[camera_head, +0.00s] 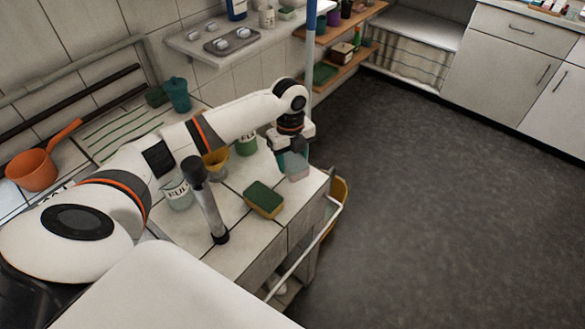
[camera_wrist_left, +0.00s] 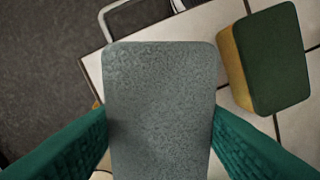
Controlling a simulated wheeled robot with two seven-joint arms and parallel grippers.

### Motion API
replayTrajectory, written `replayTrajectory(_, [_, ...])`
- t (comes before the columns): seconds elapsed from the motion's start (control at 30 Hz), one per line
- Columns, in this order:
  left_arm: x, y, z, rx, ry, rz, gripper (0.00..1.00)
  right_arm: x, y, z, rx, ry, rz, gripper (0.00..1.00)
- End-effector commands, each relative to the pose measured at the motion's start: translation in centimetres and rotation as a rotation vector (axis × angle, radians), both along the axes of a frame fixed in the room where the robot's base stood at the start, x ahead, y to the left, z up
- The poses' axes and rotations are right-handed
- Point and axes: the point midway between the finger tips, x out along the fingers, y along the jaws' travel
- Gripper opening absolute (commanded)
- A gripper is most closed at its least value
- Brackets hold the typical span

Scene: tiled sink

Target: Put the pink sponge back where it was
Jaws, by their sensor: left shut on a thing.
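The pink sponge (camera_head: 298,174) is held in my left gripper (camera_head: 289,150), near the counter's right edge in the head view. Its grey upper face (camera_wrist_left: 160,100) fills the middle of the left wrist view. The teal fingers press on its two sides there. Its underside is hidden, and I cannot tell whether it touches the tiles. A green and yellow sponge (camera_head: 264,199) lies on the tiles nearby; it also shows in the left wrist view (camera_wrist_left: 272,58), to the right of the held sponge and apart from it. My right gripper is not in view.
An orange dipper (camera_head: 35,170) stands at the left.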

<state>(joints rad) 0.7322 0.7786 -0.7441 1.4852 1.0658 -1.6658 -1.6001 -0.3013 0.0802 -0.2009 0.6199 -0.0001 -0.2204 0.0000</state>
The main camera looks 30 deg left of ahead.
Motion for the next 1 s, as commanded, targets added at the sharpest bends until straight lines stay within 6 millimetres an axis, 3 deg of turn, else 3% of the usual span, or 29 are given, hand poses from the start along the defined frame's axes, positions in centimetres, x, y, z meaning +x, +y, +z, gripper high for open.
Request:
replayTrajectory(0.33, [-0.1,0.0,-3.8,0.0,0.001,0.001,0.15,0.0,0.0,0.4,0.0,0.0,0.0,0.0])
replayTrajectory(0.7, [0.0,0.0,-4.3,0.0,0.0,0.0,0.15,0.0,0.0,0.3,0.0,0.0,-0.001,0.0])
replayTrajectory(0.73, [0.0,0.0,-4.3,0.0,-0.001,0.0,0.55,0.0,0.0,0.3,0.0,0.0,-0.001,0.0])
replayTrajectory(0.83, [0.0,0.0,-4.3,0.0,-0.001,0.0,0.71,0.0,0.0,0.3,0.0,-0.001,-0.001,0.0])
replayTrajectory(1.0, [0.0,0.0,-4.3,0.0,-0.001,0.0,0.73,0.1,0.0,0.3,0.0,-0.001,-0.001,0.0])
